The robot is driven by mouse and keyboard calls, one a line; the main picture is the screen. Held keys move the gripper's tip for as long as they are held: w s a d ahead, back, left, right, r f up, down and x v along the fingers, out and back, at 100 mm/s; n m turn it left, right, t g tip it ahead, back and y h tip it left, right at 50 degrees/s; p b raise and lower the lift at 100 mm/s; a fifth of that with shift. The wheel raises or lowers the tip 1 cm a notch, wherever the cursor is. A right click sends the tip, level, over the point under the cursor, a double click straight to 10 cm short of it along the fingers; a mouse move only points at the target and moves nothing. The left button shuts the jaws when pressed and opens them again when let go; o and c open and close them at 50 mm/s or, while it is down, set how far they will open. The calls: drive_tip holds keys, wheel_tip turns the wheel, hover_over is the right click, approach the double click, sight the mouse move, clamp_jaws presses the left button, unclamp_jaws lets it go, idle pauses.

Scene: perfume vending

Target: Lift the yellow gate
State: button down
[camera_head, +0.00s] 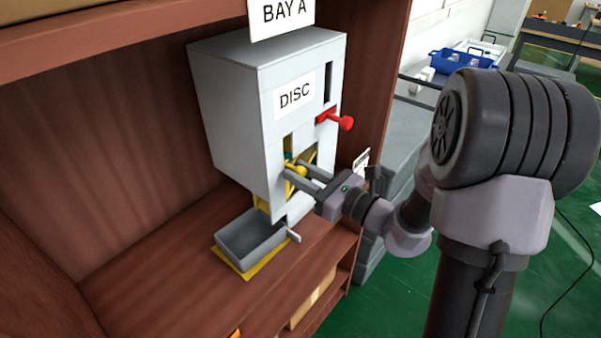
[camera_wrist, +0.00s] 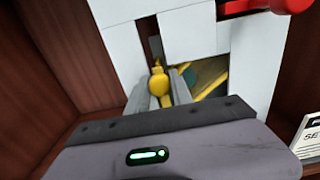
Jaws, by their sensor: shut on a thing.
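The grey-white vending box (camera_head: 225,95), labelled DISC, stands on the brown shelf. The yellow gate is in the opening in its front, and its round yellow knob (camera_head: 300,169) sticks out. My gripper (camera_head: 304,175) reaches the box from the right and is shut on the knob. In the wrist view, the knob (camera_wrist: 158,84) sits between my two grey fingers (camera_wrist: 160,92). Yellow parts (camera_wrist: 213,82) show in the opening right of the fingers. My fingers hide part of the gate, and I cannot tell how high it stands.
A red knob (camera_head: 345,123) sticks out above my gripper, and is also at the top right of the wrist view (camera_wrist: 290,4). A grey tray (camera_head: 250,244) stands below on a yellow base (camera_head: 247,272). A small lever (camera_head: 293,236) is beside the tray. The shelf's right wall is close.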

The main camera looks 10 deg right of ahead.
wheel_tip(320, 180, up, 7)
drive_tip(key=p, duration=0.4)
drive_tip(key=shift+f+p, duration=0.2)
drive_tip(key=shift+p, duration=0.15)
drive_tip(key=shift+f, duration=0.2)
drive_tip(key=c, duration=1.1)
unclamp_jaws()
drive_tip(key=shift+c, duration=0.2)
drive_tip(key=p+v, duration=0.1)
drive_tip(key=v, duration=1.6)
drive_tip(key=shift+s, duration=0.15)
drive_tip(key=shift+d, duration=0.1)
